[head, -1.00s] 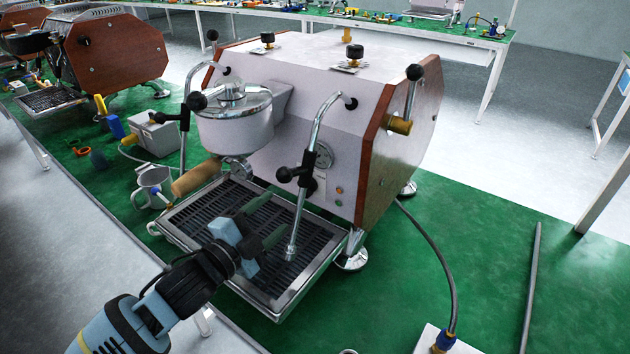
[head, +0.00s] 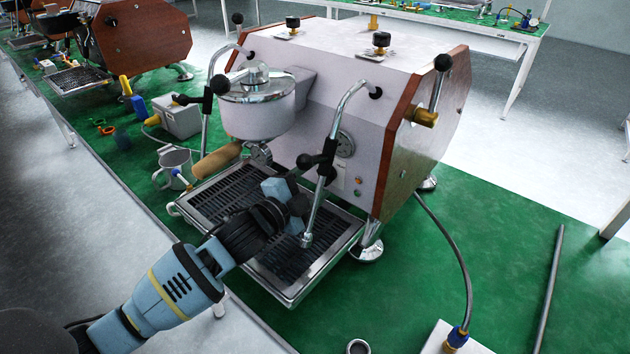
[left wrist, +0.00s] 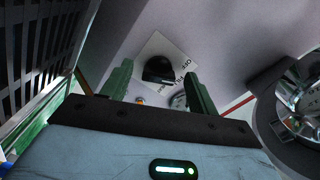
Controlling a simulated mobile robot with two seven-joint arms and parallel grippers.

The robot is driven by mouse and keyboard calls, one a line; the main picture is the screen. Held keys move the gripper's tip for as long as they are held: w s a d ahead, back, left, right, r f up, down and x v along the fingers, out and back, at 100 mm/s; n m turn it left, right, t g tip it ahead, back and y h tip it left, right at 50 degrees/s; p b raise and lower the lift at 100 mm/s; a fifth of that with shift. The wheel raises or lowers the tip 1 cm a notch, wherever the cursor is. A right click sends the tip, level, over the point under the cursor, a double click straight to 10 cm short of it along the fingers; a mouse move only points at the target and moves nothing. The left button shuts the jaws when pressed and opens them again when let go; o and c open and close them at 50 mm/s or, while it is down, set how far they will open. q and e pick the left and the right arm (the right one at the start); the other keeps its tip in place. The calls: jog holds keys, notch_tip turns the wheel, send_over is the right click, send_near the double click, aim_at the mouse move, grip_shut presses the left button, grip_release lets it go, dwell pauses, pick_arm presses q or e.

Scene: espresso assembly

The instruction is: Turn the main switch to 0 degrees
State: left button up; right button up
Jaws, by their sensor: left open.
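The main switch is a black rounded knob (left wrist: 159,69) on a white label plate (left wrist: 157,48) with partly readable print, on the machine's pale front panel. In the left wrist view the knob lies between and beyond the two green fingers of my left gripper (left wrist: 158,74). The gripper is open, and I see no finger touching the knob. In the head view my left gripper (head: 289,193) is above the drip tray, close to the front of the espresso machine (head: 390,95). My right gripper is out of view.
The right steam wand (head: 312,221) with its black handle hangs beside my left gripper. The portafilter's wooden handle (head: 216,160) is to the left. The drip tray (head: 303,287) is below. A round gauge (head: 345,144) is on the front panel.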

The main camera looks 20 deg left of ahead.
pick_arm(q)
jog(key=shift+w+d, duration=0.15)
jog(key=shift+w, duration=0.1)
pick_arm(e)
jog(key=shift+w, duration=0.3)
pick_arm(q)
jog(key=c, duration=1)
jog(key=n+p, duration=0.3)
jog(key=n, duration=0.1)
jog(key=shift+f, duration=0.1)
jog(key=o, duration=1)
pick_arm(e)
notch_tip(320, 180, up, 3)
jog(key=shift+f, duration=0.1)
